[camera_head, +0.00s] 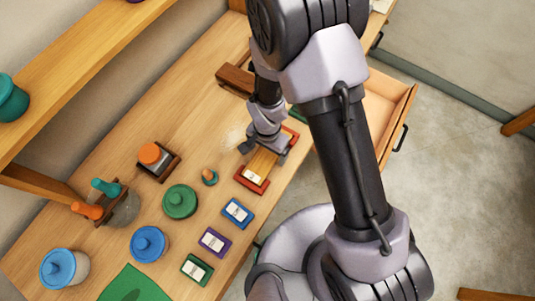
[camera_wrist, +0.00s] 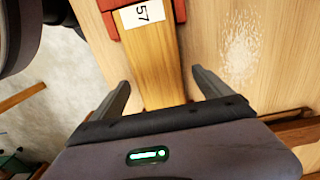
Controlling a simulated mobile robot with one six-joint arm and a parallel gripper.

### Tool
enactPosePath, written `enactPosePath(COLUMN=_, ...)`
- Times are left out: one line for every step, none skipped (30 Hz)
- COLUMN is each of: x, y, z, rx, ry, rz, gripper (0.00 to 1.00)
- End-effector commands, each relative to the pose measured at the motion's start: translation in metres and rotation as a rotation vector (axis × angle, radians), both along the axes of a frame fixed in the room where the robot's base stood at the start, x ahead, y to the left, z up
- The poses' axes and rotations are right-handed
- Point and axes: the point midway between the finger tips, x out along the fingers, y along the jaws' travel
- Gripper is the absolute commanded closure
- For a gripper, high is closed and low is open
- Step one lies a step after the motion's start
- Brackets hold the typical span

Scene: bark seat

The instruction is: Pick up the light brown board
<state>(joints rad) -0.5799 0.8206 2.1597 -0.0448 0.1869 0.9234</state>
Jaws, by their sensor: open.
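The light brown board (camera_head: 264,161) lies on the workbench in the head view, with a red holder (camera_head: 250,182) at its near end and more red at its far end, partly hidden by my gripper. In the wrist view the board (camera_wrist: 158,62) runs up the middle and bears a white label reading 57, beside the red holder (camera_wrist: 109,20). My gripper (camera_wrist: 160,78) is open, with one finger on each side of the board and a gap on both sides. In the head view my gripper (camera_head: 264,146) is over the board's far part.
Blue (camera_head: 237,212), purple (camera_head: 214,241) and green (camera_head: 196,268) labelled blocks lie nearer along the bench edge. A green-lidded jar (camera_head: 180,202) and an orange-topped item (camera_head: 152,157) stand to the left. White powder (camera_wrist: 238,48) lies beside the board. An open drawer (camera_head: 385,110) sticks out at right.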

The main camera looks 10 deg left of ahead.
Motion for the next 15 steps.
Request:
enactPosePath(x=0.0001, y=0.0000, z=-0.0043, rx=0.000, ry=0.000, rz=0.000, gripper=0.11)
enactPosePath(x=0.0002, y=0.0000, z=-0.0050, rx=0.001, ry=-0.001, rz=0.000, gripper=0.11)
enactPosePath(x=0.0003, y=0.0001, z=-0.0051, rx=0.001, ry=-0.001, rz=0.000, gripper=0.11)
enactPosePath(x=0.0004, y=0.0000, z=-0.0048, rx=0.001, ry=-0.001, rz=0.000, gripper=0.11)
enactPosePath(x=0.0004, y=0.0000, z=-0.0045, rx=0.001, ry=-0.001, rz=0.000, gripper=0.11)
enactPosePath(x=0.0004, y=0.0000, z=-0.0043, rx=0.001, ry=-0.001, rz=0.000, gripper=0.11)
enactPosePath(x=0.0004, y=0.0000, z=-0.0042, rx=0.001, ry=-0.001, rz=0.000, gripper=0.11)
enactPosePath(x=0.0004, y=0.0000, z=-0.0042, rx=0.001, ry=-0.001, rz=0.000, gripper=0.15)
enactPosePath(x=0.0004, y=0.0000, z=-0.0042, rx=0.001, ry=-0.001, rz=0.000, gripper=0.23)
enactPosePath(x=0.0004, y=0.0000, z=-0.0041, rx=0.001, ry=-0.001, rz=0.000, gripper=0.29)
enactPosePath(x=0.0004, y=0.0000, z=-0.0041, rx=0.001, ry=-0.001, rz=0.000, gripper=0.34)
enactPosePath(x=0.0004, y=0.0000, z=-0.0041, rx=0.001, ry=-0.001, rz=0.000, gripper=0.42)
enactPosePath(x=0.0004, y=0.0000, z=-0.0041, rx=0.001, ry=-0.001, rz=0.000, gripper=0.48)
enactPosePath(x=0.0004, y=0.0000, z=-0.0041, rx=0.001, ry=-0.001, rz=0.000, gripper=0.54)
enactPosePath(x=0.0004, y=0.0000, z=-0.0040, rx=0.001, ry=-0.001, rz=0.000, gripper=0.62)
